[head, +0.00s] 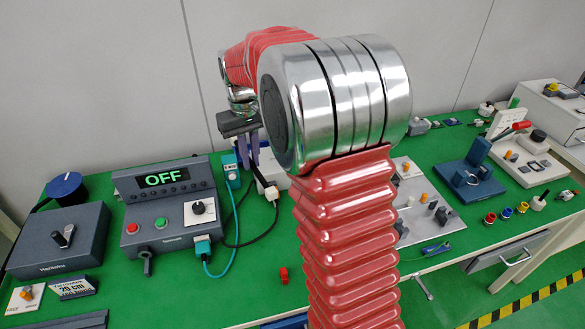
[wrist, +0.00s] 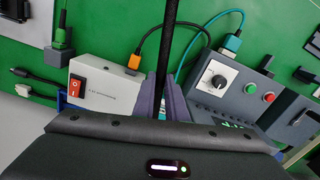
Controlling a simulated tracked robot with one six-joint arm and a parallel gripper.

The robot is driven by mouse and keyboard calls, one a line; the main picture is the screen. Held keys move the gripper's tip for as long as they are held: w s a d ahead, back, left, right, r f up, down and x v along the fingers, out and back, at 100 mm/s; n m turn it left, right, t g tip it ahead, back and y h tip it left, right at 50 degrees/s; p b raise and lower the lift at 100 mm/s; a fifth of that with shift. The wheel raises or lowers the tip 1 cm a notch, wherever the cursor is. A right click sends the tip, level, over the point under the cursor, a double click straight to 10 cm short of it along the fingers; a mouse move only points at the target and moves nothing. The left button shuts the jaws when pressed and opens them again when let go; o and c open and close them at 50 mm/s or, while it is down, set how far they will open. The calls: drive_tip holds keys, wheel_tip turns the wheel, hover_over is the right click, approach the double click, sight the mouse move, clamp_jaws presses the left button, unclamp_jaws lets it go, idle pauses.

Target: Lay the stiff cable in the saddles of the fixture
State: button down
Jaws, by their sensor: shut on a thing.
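My gripper (head: 254,162) hangs beside the grey control box in the head view, its purple fingers pointing down. In the wrist view my gripper (wrist: 161,84) is shut on a straight black rod, which looks like the stiff cable (wrist: 170,30). The cable runs from between the fingers to the top edge of that view, and its far end is out of frame. In the head view only a short dark piece can be made out near the fingertips. I cannot pick out the saddle fixture for certain; my arm hides part of the bench.
The control box (head: 165,195) reads OFF. A white box with a red switch (wrist: 78,86) and an orange plug (wrist: 133,61) is close to my fingers. Thin teal and black leads lie nearby. A grey plate (head: 440,222) and a blue stand (head: 470,180) are to the right.

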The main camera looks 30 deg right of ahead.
drive_tip(key=w+a+r, duration=0.1)
drive_tip(key=w+a, duration=0.2)
drive_tip(key=a, duration=0.7)
drive_tip(key=shift+w+n, duration=0.3)
drive_tip(key=shift+w, duration=0.1)
drive_tip(key=shift+r, duration=0.1)
